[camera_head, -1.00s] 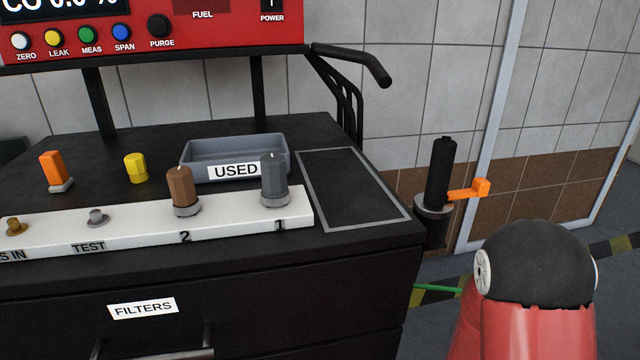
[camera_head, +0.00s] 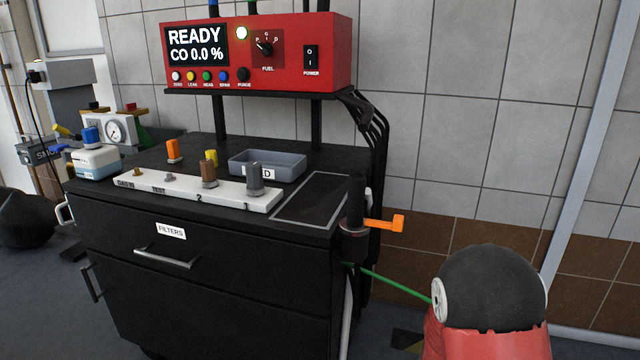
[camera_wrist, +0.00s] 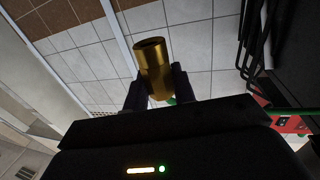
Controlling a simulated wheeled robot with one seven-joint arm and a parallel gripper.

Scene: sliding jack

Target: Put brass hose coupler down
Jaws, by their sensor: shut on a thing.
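The brass hose coupler (camera_wrist: 153,62) is a gold-coloured hollow cylinder in the wrist view, its open end facing up in the picture. My gripper (camera_wrist: 157,88) is shut on its lower part, one dark finger on each side. Tiled wall shows behind the coupler, and no surface touches its free end. Neither the coupler nor my gripper's fingers can be made out in the head view.
A black cart carries a framed dark rectangle (camera_head: 312,197), bare, at its top right. Left of it are a grey tray (camera_head: 267,165) and a white filter strip (camera_head: 180,186). A black holder with an orange lever (camera_head: 384,223) juts from the cart's right side.

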